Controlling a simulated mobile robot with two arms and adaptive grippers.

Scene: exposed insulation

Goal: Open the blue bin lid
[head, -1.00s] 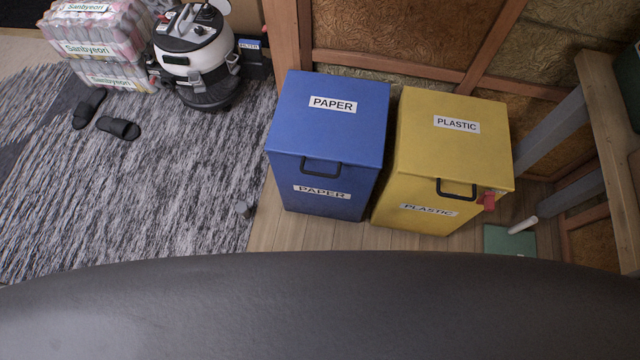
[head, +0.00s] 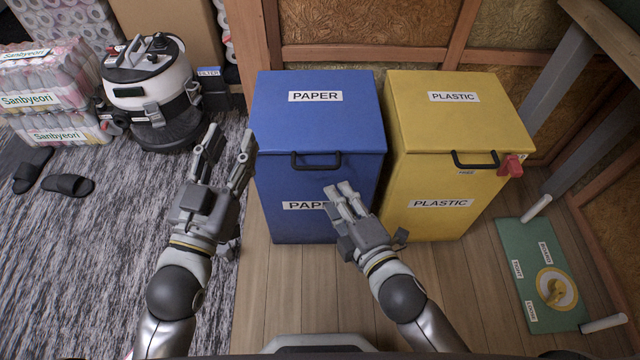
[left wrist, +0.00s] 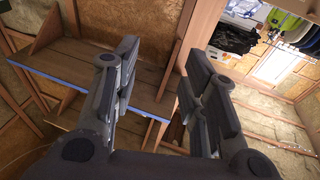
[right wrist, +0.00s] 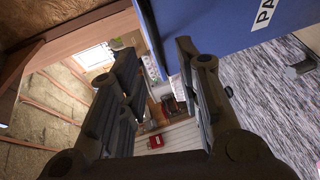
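The blue bin (head: 318,170) marked PAPER stands left of centre in the head view. Its lid (head: 345,120) is shut, with a black handle (head: 316,160) at the front edge. My left gripper (head: 226,145) is open and empty, left of the bin and over the rug. My right gripper (head: 343,192) is in front of the bin's face, below the handle, and covers part of the lower label. Its fingers are apart and empty in the right wrist view (right wrist: 160,55), where the bin's blue side (right wrist: 225,25) shows above. I cannot tell whether it touches the bin.
The yellow PLASTIC bin (head: 440,180) stands close on the right, a red piece (head: 510,165) at its corner. A green board (head: 545,275) lies at right. A vacuum cleaner (head: 150,95) stands at left, slippers (head: 68,185) on the rug. Wooden floor before the bins is clear.

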